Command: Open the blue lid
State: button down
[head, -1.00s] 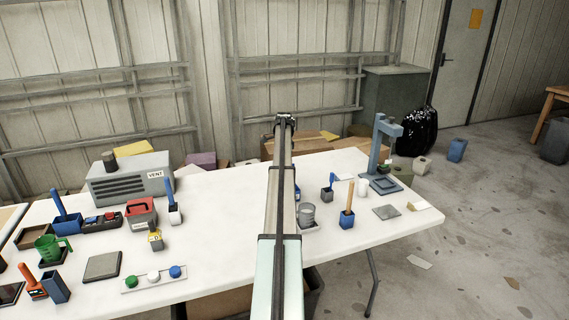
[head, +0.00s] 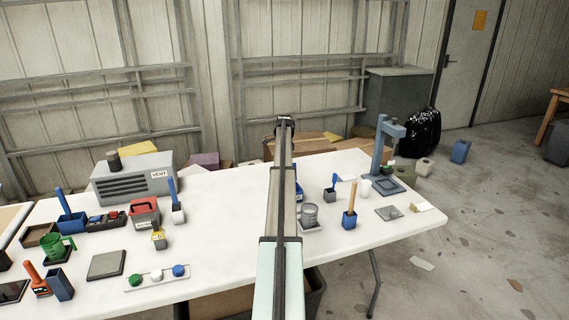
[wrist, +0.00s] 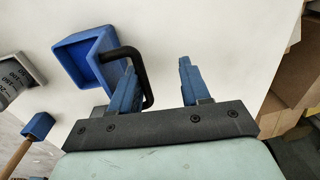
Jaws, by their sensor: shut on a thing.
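The blue lid (wrist: 66,45) shows at the upper left of the wrist view as a square, shallow, box-like shape with raised sides. A black bent handle (wrist: 122,50) runs from it towards my gripper (wrist: 157,76). My gripper's left finger is inside the handle's loop, and the handle's bar lies between the two fingers, close to the left one. My gripper is shut on the handle, though a gap shows beside the right finger. In the head view a blue thing (head: 299,188) is mostly hidden behind my arm, and my gripper is hidden too.
A blue stand (head: 382,160) is farther right. A vent box (head: 133,180) and several tools stand left. The white table (head: 222,215) is clear just left of my arm.

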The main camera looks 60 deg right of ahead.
jog(key=shift+w+d+f, duration=0.25)
jog(key=shift+w+d, duration=0.05)
jog(key=shift+w, duration=0.15)
jog(key=shift+w+d+f, duration=0.2)
jog(key=shift+w+d, duration=0.05)
jog(key=shift+w, duration=0.15)
jog(key=c, duration=0.9)
grip_release()
jog(key=shift+o, duration=0.2)
jog(key=shift+f, duration=0.15)
jog(key=shift+c, duration=0.4)
jog(key=shift+s+r, duration=0.1)
jog(key=shift+r, duration=0.4)
jog(key=r, duration=0.8)
jog(key=s+a+r, duration=0.1)
jog(key=r, duration=0.3)
jog(key=shift+r, duration=0.4)
jog(key=shift+c, duration=1.3)
